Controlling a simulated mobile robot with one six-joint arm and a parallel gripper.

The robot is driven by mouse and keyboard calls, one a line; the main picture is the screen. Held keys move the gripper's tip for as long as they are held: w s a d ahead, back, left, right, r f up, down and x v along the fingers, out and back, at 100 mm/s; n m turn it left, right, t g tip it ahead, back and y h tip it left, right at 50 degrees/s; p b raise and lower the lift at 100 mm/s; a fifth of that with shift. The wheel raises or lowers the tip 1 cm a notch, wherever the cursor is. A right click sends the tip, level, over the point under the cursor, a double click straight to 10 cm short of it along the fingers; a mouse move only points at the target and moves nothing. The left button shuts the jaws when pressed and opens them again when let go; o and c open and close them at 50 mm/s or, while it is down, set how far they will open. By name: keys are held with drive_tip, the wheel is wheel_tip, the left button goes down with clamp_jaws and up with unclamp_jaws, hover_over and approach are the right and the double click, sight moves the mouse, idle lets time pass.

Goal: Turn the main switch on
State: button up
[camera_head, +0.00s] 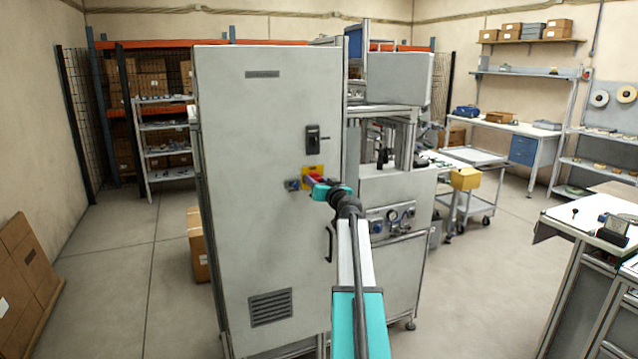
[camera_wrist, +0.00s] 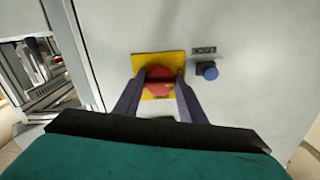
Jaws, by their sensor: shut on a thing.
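The main switch is a red rotary knob (camera_wrist: 160,80) on a yellow plate (camera_wrist: 146,91), mounted on the door of a tall grey cabinet (camera_head: 255,130). In the wrist view my gripper (camera_wrist: 162,84) has its two dark fingers on either side of the red knob, shut on it. In the head view my gripper (camera_head: 314,183) reaches the yellow plate (camera_head: 318,170) from the right and hides most of the knob. The exact angle of the knob is hard to tell.
A blue button (camera_wrist: 208,70) with a small label sits right of the plate in the wrist view. The door has a black latch (camera_head: 312,139), a handle (camera_head: 329,244) and a vent (camera_head: 271,307). A machine with a gauge panel (camera_head: 391,220) adjoins on the right.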

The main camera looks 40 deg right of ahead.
drive_tip(key=shift+d+f+m+b, duration=0.1)
drive_tip(key=shift+m+b, duration=0.2)
drive_tip(key=shift+m, duration=0.1)
drive_tip(key=m+b, duration=0.3)
drive_tip(key=m, duration=0.4)
drive_tip(key=shift+b, duration=0.3)
drive_tip(key=m, duration=0.5)
drive_tip(key=shift+r, duration=0.2)
drive_tip(key=m+p, duration=0.2)
drive_tip(key=m, duration=0.2)
drive_tip(key=shift+m, duration=0.4)
drive_tip(key=o, duration=1)
drive_tip(key=shift+o, duration=0.2)
